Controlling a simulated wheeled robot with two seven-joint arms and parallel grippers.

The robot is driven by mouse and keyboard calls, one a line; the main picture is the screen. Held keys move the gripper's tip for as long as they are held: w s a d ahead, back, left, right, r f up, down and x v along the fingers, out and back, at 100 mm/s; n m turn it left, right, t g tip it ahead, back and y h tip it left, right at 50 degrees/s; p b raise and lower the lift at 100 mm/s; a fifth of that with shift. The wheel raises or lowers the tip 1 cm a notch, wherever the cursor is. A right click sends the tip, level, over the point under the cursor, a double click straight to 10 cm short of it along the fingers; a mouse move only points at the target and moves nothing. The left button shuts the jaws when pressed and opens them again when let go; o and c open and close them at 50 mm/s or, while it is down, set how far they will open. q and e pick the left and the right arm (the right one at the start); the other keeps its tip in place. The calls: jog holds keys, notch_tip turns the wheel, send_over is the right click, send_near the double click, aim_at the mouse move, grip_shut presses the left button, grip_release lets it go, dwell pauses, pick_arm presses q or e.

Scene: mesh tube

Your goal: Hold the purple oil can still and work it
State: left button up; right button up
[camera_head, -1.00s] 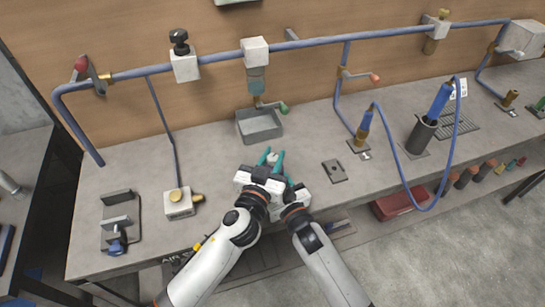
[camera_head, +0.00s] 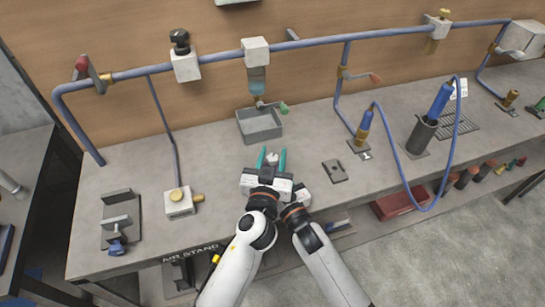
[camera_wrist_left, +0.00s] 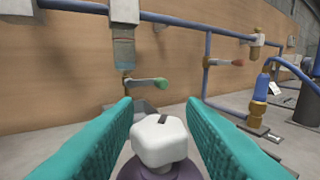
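In the left wrist view, the purple oil can (camera_wrist_left: 130,172) shows its purple body at the bottom edge and a white cap (camera_wrist_left: 160,140) with a dark slot. In the head view only a small pale top of the can (camera_head: 271,159) shows. My left gripper (camera_head: 272,158) has its teal fingers on both sides of the can, spread, with a gap between each finger and the cap. The can's lower body is hidden. My right gripper (camera_head: 302,194) is beside and below the left one; its fingers are hidden.
A grey open bin (camera_head: 259,125) stands behind the can, below a tap with a green handle (camera_head: 283,107). A flat dark plate (camera_head: 334,171) lies to the right. A valve block (camera_head: 179,202) and a vise-like fixture (camera_head: 118,220) are to the left. Bench between is clear.

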pick_arm(q)
jog(key=shift+o, duration=0.9)
jog(key=shift+f, duration=0.1)
jog(key=shift+s, duration=0.1)
jog(key=shift+s+f, duration=0.1)
jog(key=shift+s, duration=0.15)
jog(key=s+a, duration=0.1)
jog(key=s, duration=0.6)
jog(key=shift+w+a, duration=0.1)
